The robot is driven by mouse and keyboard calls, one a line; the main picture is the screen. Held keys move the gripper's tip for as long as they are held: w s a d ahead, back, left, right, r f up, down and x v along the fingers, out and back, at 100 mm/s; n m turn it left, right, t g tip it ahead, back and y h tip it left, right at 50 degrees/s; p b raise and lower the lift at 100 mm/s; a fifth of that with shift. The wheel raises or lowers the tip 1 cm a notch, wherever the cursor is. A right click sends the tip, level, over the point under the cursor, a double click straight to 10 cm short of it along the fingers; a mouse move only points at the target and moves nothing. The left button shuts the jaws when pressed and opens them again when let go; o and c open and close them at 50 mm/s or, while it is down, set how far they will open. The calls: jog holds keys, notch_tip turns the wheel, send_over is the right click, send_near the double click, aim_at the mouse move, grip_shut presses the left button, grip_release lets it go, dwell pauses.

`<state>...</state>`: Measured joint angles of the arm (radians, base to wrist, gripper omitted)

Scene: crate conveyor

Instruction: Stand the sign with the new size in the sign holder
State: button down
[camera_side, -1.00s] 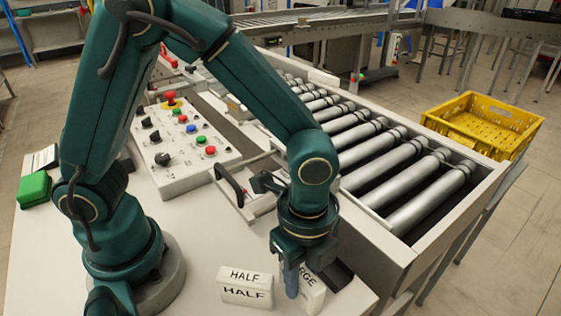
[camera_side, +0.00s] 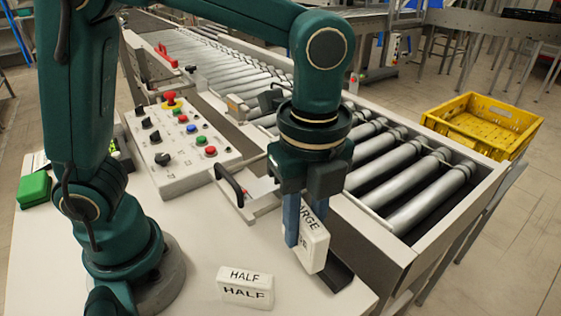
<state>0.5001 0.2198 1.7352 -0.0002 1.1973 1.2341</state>
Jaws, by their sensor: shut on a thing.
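My gripper (camera_side: 298,243) is shut on a white sign (camera_side: 316,248) whose visible letters end in "ARGE". The sign is held on edge, slightly tilted, near the table's front right. A dark, low block (camera_side: 337,277), which looks like the sign holder, lies on the table just right of and below the sign. The sign hides part of it, and I cannot tell whether the two touch. A white sign marked "HALF" (camera_side: 246,288) stands on the table to the left of my gripper.
The roller conveyor (camera_side: 400,190) and its side frame run close along the right. A control panel (camera_side: 180,140) and a black handle (camera_side: 229,186) stand behind. A yellow crate (camera_side: 480,147) is at the far right. The table's front middle is clear around the "HALF" sign.

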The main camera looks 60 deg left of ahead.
jog(key=shift+n, duration=0.7)
jog(key=w+a, duration=0.1)
jog(key=a, duration=0.3)
jog(key=w+a, duration=0.2)
jog(key=a, duration=0.1)
jog(key=w+a+r, duration=0.1)
jog(key=w+a, duration=0.1)
jog(key=a, duration=0.2)
jog(key=shift+w+a+r, duration=0.1)
jog(key=shift+w+a, duration=0.15)
jog(key=shift+a, duration=0.35)
jog(key=d+f, duration=0.2)
jog(key=d, duration=0.1)
jog(key=d+f, duration=0.2)
jog(key=d, duration=0.2)
jog(key=d+f, duration=0.3)
jog(key=d, duration=0.1)
jog(key=shift+w+d, duration=0.1)
jog(key=shift+w, duration=0.15)
jog(key=shift+f, duration=2)
jog(key=shift+f, duration=0.15)
jog(key=c, duration=0.7)
grip_release()
jog(key=shift+o, duration=0.2)
